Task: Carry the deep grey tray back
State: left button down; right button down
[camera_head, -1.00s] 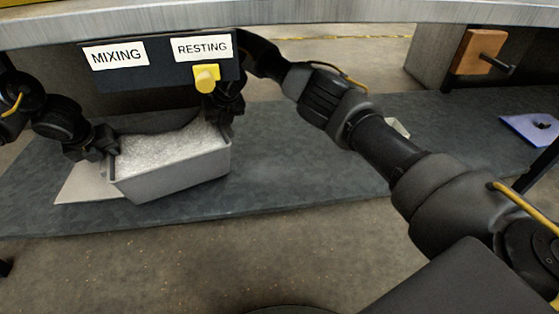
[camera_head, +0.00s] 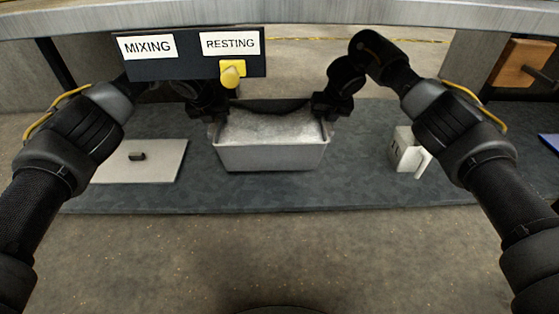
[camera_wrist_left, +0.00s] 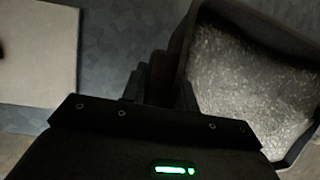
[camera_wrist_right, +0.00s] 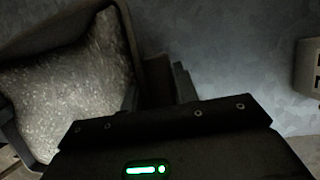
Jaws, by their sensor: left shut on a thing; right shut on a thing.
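The deep grey tray (camera_head: 270,157) is in the middle of the head view, full of pale steamed grain (camera_head: 272,125). My left gripper (camera_head: 214,114) is shut on its left end, and my right gripper (camera_head: 324,112) is shut on its right end. The left wrist view shows the tray's rim (camera_wrist_left: 184,45) beside the left jaws (camera_wrist_left: 160,85). The right wrist view shows the opposite rim (camera_wrist_right: 127,45) beside the right jaws (camera_wrist_right: 165,80). The tray looks about level. Whether its bottom touches the dark grey surface cannot be told.
A flat pale lid (camera_head: 140,160) with a small dark knob lies left of the tray. A white container (camera_head: 408,152) stands to the right. A sign board (camera_head: 190,68) reading MIXING and RESTING, with a yellow knob (camera_head: 231,73), hangs in front. A wooden block (camera_head: 520,64) is far right.

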pick_arm(q)
jog(key=shift+a, duration=0.1)
dwell(0.5)
